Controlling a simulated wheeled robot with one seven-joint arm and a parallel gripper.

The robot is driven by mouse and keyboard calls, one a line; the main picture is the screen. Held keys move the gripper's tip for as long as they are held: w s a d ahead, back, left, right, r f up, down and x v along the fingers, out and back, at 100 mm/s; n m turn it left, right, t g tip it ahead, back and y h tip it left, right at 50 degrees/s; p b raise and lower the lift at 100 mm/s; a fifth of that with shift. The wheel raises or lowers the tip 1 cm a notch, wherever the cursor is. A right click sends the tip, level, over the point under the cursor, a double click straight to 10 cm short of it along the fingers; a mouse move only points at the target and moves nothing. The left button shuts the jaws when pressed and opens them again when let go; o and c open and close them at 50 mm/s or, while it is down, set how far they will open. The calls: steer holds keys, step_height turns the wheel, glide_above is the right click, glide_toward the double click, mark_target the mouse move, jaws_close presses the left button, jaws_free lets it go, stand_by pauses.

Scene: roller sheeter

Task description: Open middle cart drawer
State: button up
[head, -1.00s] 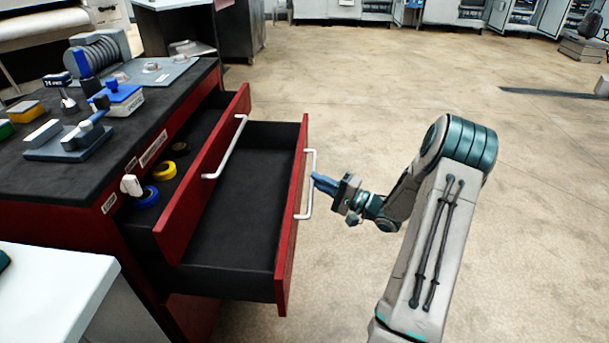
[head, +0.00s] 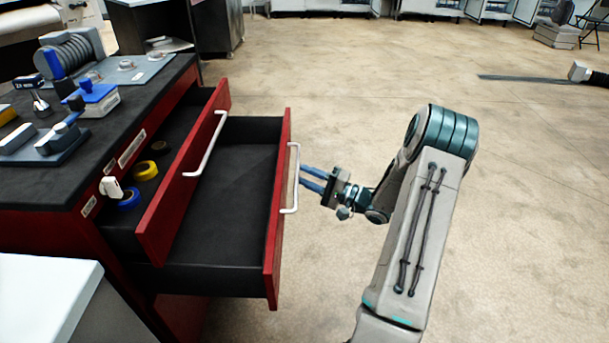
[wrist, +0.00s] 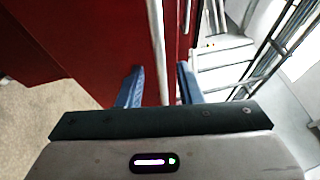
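The red cart has its middle drawer (head: 225,200) pulled far out, showing an empty dark interior. Its red front (head: 277,230) carries a pale vertical-looking bar handle (head: 296,178), which also shows in the wrist view (wrist: 157,45). My gripper (head: 303,178) is open, its two blue fingers spread at the handle's outer side. In the wrist view my fingers (wrist: 160,80) appear on either side of the handle bar; I see no grip on it. Whether the tips touch the bar or the front is unclear.
The upper drawer (head: 185,185) is partly open above, holding blue and yellow tape rolls (head: 137,190). Tools lie on the dark cart top (head: 150,95). A white surface (head: 45,285) stands at lower left. The floor (head: 400,70) to the right is open.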

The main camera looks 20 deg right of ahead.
steer(key=p+v, duration=0.1)
steer(key=v, duration=1.1)
steer(key=shift+s+d+p, duration=0.2)
steer(key=shift+p, duration=0.15)
steer(key=shift+f, duration=0.1)
steer(key=w+a+r+n+g+h+p, duration=0.1)
steer(key=w+a+r+n+h+p, duration=0.25)
steer(key=w+r+h+p, duration=0.45)
step_height(320, 180, up, 14)
steer(key=w+a+n+g+h+p, duration=0.2)
steer(key=h+p, duration=0.1)
steer(key=h, duration=0.3)
steer(key=s+a+r+n+g+p, duration=0.1)
steer(key=s+a+r+g+p, duration=0.2)
steer(key=s+a, duration=0.3)
steer(key=s+a+r+n+g+p, duration=0.2)
steer(key=s+a+r, duration=0.3)
steer(key=s, duration=0.7)
steer(key=s+a+r+n+g+p, duration=0.2)
steer(key=s+a+r+g+p, duration=0.2)
steer(key=s+a, duration=0.3)
steer(key=shift+s+a+r+y+p, duration=0.25)
steer(key=shift+s+r+y+p, duration=0.25)
steer(key=shift+s, duration=0.7)
